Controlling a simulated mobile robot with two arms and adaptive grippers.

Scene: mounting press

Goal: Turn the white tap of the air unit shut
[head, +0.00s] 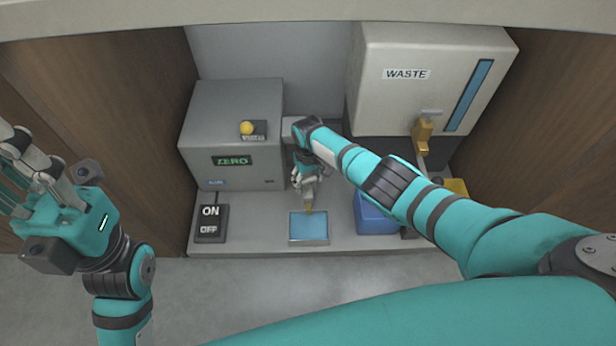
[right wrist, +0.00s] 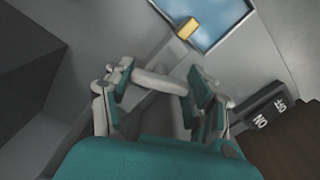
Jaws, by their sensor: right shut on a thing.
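My right gripper (head: 308,192) points down in front of the grey air unit, above the blue-topped tray (head: 292,241). In the right wrist view its fingers (right wrist: 160,85) are closed around a pale piece, which looks like the white tap (right wrist: 158,82). Fingers and wrist hide most of the tap, so its exact angle cannot be told. A brass nozzle tip (head: 309,211) shows just below the fingers, and it also shows in the right wrist view (right wrist: 187,28). My left gripper (head: 22,165) is open and empty at the far left, away from the bench.
A grey box (head: 232,110) with a ZERO display and yellow knob stands at the left. An ON/OFF switch (head: 210,223) sits before it. The WASTE tank (head: 400,105) with a brass tap (head: 423,135) hangs at the right, above a blue container (head: 373,215). Wooden walls close both sides.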

